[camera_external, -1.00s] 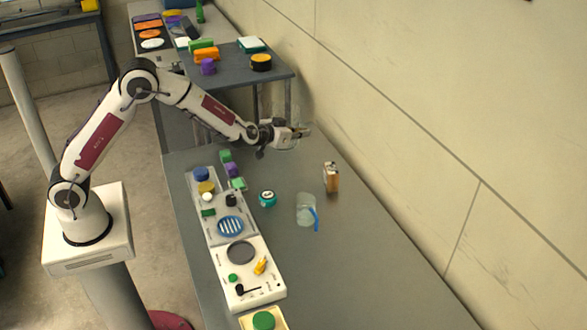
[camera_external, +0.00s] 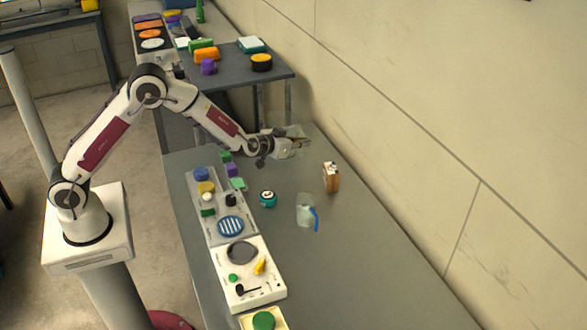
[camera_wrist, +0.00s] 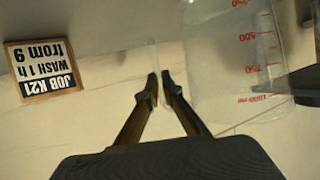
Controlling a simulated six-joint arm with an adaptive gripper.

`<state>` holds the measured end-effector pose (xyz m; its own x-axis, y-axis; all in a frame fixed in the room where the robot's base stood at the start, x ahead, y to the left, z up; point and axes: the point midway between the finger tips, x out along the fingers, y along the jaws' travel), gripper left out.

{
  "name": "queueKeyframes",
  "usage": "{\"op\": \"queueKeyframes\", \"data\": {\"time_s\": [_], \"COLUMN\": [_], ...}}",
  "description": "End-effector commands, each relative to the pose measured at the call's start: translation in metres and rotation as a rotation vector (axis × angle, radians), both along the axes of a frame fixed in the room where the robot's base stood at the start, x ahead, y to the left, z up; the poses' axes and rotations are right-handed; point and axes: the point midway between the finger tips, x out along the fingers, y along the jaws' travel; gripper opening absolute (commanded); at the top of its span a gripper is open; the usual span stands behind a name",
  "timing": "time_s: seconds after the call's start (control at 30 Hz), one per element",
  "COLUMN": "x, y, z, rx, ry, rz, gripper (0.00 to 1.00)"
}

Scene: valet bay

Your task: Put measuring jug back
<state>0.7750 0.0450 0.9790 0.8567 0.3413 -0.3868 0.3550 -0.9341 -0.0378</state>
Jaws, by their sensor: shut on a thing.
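A clear measuring jug with red graduation marks fills the upper right of the wrist view (camera_wrist: 225,60). That view is upside down, and the jug's upper end points to the bottom of the picture. My gripper (camera_wrist: 158,78) is shut, with a thin translucent strip at its fingertips that looks like part of the jug. In the external view my gripper (camera_external: 300,143) is above the far end of the grey table, with a faint clear shape beside it. A separate clear vessel with a blue handle (camera_external: 305,210) stands on the table nearer the camera.
A job card (camera_wrist: 43,70) shows inverted in the wrist view. A brown and white block (camera_external: 331,177) stands near the wall. A teal round item (camera_external: 267,198) and panels with several coloured parts (camera_external: 255,283) lie nearby. A raised shelf (camera_external: 273,76) is behind. The table's right front is clear.

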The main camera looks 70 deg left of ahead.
Motion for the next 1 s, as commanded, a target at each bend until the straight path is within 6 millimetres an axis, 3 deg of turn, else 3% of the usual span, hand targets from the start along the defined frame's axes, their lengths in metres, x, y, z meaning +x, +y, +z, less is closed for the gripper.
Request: {"op": "queueKeyframes", "data": {"time_s": [0.03,0.1,0.13,0.63,1.0], "x": [0.000,0.000,0.000,-0.001,-0.026], "y": [0.000,0.000,0.000,0.000,-0.011], "z": [0.000,-0.001,-0.001,0.003,0.015], "rx": [0.000,0.000,0.000,0.000,-0.001], "ry": [-0.001,0.000,0.000,0.000,0.000], "rz": [0.000,0.000,0.000,-0.001,-0.002], "gripper": [0.00,0.21,0.22,0.22,0.22]}}
